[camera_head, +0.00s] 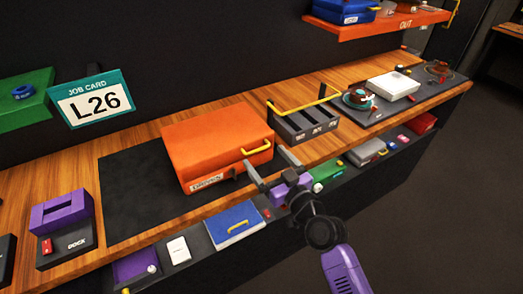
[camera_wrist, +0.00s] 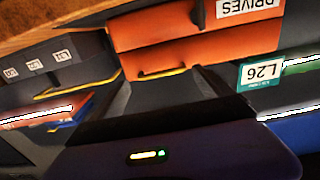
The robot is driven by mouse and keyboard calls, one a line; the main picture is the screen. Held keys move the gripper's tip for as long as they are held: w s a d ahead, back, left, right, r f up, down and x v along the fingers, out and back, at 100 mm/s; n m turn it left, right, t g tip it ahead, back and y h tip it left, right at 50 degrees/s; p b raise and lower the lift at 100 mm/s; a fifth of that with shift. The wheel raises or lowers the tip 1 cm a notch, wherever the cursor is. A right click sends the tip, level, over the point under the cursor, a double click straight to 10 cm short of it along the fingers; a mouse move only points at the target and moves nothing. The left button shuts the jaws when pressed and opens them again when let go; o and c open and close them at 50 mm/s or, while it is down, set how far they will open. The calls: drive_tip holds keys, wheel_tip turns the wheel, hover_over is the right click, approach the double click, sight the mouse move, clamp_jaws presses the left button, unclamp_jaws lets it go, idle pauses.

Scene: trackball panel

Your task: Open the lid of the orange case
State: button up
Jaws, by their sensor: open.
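The orange case (camera_head: 215,140) sits on the wooden bench with its lid down and a DRIVES label on its front. A yellow handle (camera_head: 258,146) is at the right part of its front. My gripper (camera_head: 267,163) is open and empty, just in front of the case near the handle. In the wrist view the orange case (camera_wrist: 190,35) fills the top middle, and its handle (camera_wrist: 162,73) appears beyond and between my fingers. The fingers appear apart from the handle, though the exact gap is hard to judge.
A dark organiser (camera_head: 303,122) with a yellow bar stands right of the case. A black mat (camera_head: 135,200) lies left of it. A lower shelf in front holds a blue case (camera_head: 234,222) and several other items. The purple dock (camera_head: 65,215) is at far left.

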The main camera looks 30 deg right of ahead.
sight(260, 150)
drive_tip(key=w, duration=0.3)
drive_tip(key=shift+w, duration=0.15)
drive_tip(key=c, duration=1.8)
drive_tip(key=shift+d+r, duration=0.1)
drive_tip(key=shift+c, duration=0.2)
